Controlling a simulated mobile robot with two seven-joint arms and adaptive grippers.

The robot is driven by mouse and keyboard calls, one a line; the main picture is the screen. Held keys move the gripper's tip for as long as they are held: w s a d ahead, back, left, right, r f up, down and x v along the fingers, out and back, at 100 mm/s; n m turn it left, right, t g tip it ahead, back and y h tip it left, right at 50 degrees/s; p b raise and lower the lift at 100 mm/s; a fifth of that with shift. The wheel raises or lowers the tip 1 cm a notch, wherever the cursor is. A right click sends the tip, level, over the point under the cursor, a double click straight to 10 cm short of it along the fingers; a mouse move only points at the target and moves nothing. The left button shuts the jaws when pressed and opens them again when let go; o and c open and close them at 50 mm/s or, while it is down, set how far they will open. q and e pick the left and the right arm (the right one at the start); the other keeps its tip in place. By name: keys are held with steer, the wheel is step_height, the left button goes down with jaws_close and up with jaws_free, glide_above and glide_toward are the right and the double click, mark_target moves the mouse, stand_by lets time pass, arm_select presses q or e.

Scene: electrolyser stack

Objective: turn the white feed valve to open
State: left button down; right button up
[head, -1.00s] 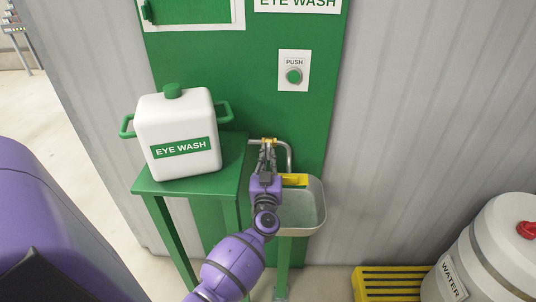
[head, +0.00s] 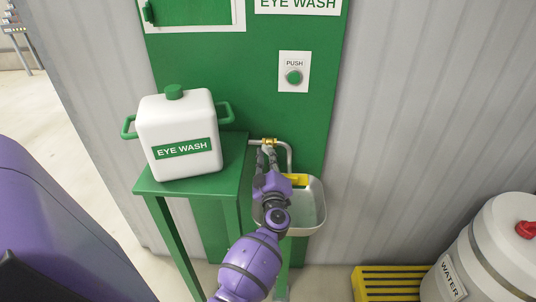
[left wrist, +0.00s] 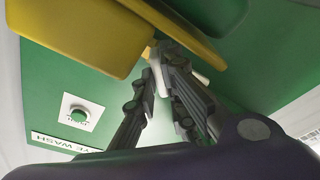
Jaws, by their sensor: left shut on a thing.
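The brass valve body (head: 268,141) sits on the pipe above the eye wash basin. My left gripper (head: 265,151) reaches up to it from below, with its fingertips just under the brass. In the left wrist view, a short white handle (left wrist: 201,77) shows at the fingertips of my left gripper (left wrist: 163,58). The fingers are shut on this white handle and hide part of it. The handle's exact angle is hard to tell. My right gripper is out of view.
A yellow paddle (head: 297,179) and the grey basin (head: 308,207) lie close beside my left gripper. A white eye wash canister (head: 178,132) stands on a green stand (head: 190,186) to the left. A water drum (head: 490,250) and yellow grating (head: 385,283) are at lower right.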

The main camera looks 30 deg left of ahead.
arm_select(q)
steer(key=shift+r+n+g+p, duration=0.1)
steer(key=shift+n+g+p, duration=0.3)
steer(key=shift+n, duration=2.1)
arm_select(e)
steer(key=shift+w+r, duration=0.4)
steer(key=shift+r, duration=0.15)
arm_select(q)
steer(key=n+p, duration=0.1)
steer(key=n, duration=0.3)
steer(key=shift+r+g, duration=0.15)
steer(key=shift+g, duration=0.15)
steer(key=c, duration=1.7)
jaws_free()
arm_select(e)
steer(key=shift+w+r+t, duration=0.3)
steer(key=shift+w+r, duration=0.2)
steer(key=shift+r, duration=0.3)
